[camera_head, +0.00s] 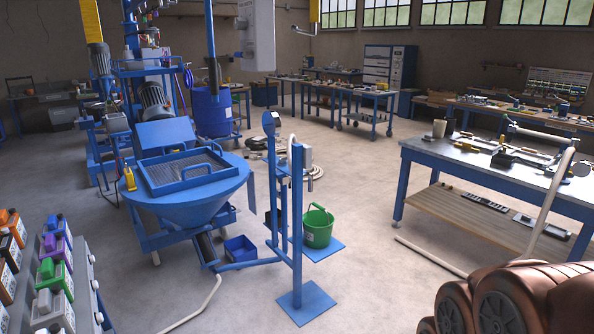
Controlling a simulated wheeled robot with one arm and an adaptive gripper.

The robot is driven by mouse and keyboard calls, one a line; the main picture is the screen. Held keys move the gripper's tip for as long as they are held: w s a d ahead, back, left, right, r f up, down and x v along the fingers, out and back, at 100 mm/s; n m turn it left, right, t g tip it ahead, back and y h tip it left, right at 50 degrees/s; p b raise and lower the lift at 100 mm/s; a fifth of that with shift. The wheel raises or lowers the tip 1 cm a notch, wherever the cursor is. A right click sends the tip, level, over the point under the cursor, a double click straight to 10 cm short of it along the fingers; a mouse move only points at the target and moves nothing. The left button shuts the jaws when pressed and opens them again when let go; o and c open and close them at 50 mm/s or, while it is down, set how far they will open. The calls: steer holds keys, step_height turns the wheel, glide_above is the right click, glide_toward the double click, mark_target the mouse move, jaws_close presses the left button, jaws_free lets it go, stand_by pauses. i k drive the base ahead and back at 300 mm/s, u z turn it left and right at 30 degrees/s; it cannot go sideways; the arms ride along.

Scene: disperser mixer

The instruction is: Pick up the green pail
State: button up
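The green pail (318,228) stands upright on a small blue plate (326,250), right of the centre of the picture. Its handle is raised above the rim and a pale label shows on its side. A blue post (297,220) rises close by on its left, and a spout-like fitting (310,172) on the post is above the pail. The inside of the pail is mostly hidden. My gripper is not in view.
A blue hopper machine (195,205) stands left of the pail, with a small blue bin (240,248) on the floor. The post's square foot (305,302) lies in front. A workbench (480,170) stands at the right. Bare floor lies between; a pale hose (430,257) crosses it.

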mark_target(317, 225)
steer(key=i, duration=1.35)
steer(key=u, duration=1.65)
steer(key=i, duration=1.9)
steer(key=z, duration=2.1)
